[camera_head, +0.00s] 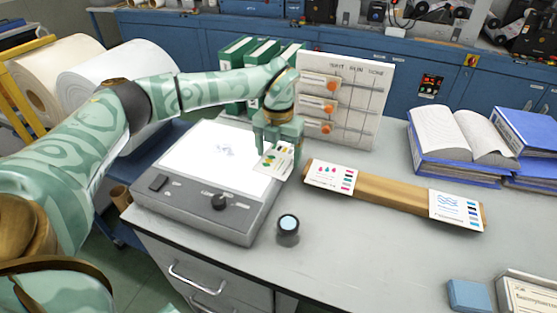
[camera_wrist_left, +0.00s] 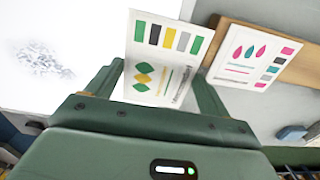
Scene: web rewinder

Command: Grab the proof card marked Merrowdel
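My left gripper (camera_head: 277,150) holds a white card with green and yellow leaf shapes (camera_head: 273,162) between its fingers. The card is tilted, over the right edge of the light box (camera_head: 190,207). In the left wrist view the leaf card (camera_wrist_left: 160,60) spans between the two fingers. A card with pink and teal drops (camera_head: 328,176) stands at the left end of a wooden rail (camera_head: 393,192). A card with blue waves (camera_head: 456,207) stands at its right end. The cards' names are too small to read. My right gripper is out of view.
A white board with orange knobs (camera_head: 345,95) stands behind the gripper, with green binders (camera_head: 238,50) beside it. A small dark cylinder (camera_head: 288,230) is in front. An open book (camera_head: 460,135) lies right. Bare grey table (camera_head: 370,255) lies in front of the rail.

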